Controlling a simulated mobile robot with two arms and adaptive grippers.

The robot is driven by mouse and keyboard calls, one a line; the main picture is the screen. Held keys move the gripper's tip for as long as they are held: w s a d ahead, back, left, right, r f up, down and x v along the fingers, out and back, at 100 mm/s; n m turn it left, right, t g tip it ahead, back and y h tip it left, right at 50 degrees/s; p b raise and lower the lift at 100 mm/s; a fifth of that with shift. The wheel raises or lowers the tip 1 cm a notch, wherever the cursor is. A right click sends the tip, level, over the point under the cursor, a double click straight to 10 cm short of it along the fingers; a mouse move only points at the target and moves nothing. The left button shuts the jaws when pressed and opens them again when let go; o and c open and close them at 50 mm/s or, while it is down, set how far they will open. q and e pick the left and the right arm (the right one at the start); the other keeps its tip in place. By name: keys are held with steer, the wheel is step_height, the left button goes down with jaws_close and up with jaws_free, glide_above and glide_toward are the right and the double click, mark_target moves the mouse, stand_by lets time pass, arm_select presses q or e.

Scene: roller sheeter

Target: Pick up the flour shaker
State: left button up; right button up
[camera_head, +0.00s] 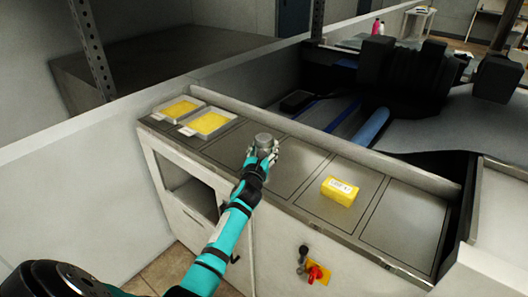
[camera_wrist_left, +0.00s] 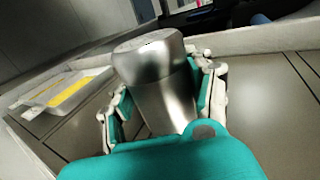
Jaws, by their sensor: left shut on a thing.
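The flour shaker (camera_head: 264,139) is a metal cylinder with a flat lid, near the middle of the grey counter top in the head view. In the left wrist view the shaker (camera_wrist_left: 158,82) stands between the fingers, its lower end hidden by my teal gripper body. My left gripper (camera_head: 262,156) is shut on the shaker, with one finger on each side; its fingers also show in the left wrist view (camera_wrist_left: 160,97). I cannot tell whether the shaker's base touches the counter. My right gripper is not in view.
Two trays with yellow contents (camera_head: 179,108) (camera_head: 209,123) lie at the counter's left end. A yellow block with a label (camera_head: 339,191) lies to the right. A low wall (camera_head: 300,132) runs behind the counter. A red knob (camera_head: 315,272) is on its front.

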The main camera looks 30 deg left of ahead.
mark_target(262, 145)
arm_select(q)
steer(key=shift+r, duration=0.1)
steer(key=shift+r, duration=0.5)
step_height(262, 145, up, 2)
steer(key=shift+r, duration=0.1)
steer(key=s+d, duration=0.3)
steer(key=s+d+r+b, duration=0.1)
steer(key=s+d, duration=0.6)
steer(key=d, duration=0.1)
steer(key=shift+s+r+b, duration=0.3)
steer(key=shift+s+b, duration=0.1)
steer(key=shift+s+d, duration=0.2)
steer(key=shift+d, duration=0.05)
